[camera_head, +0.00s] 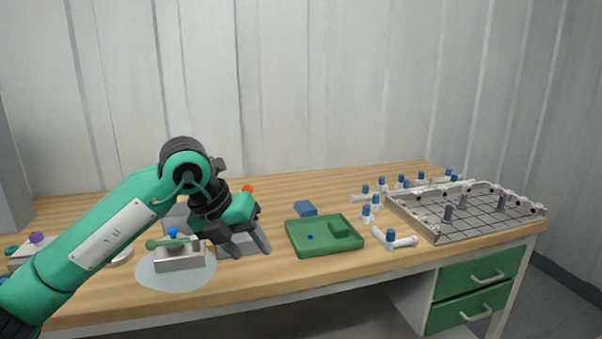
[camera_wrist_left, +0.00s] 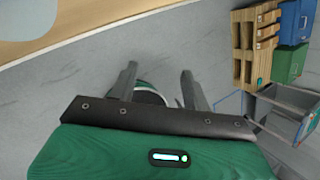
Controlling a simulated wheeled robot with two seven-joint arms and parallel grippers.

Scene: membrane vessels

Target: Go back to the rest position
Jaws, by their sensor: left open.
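My left gripper (camera_head: 250,248) is open and empty in the head view. It hangs above the front part of the wooden table (camera_head: 290,192), between a grey block with a green-handled piece and the green tray. In the left wrist view, its two dark fingers (camera_wrist_left: 158,88) stand apart with nothing held between them. They point past the table edge (camera_wrist_left: 85,38) toward the grey floor. A round dark and pale thing shows behind the fingers, partly hidden by the gripper body. My right gripper does not show.
A grey gridded rack (camera_head: 473,224) and several blue-capped white fittings (camera_head: 390,240) fill the right side. The grey block (camera_head: 180,261) stands left on a pale round mat (camera_head: 146,277). Pallets (camera_wrist_left: 243,45) stand on the floor.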

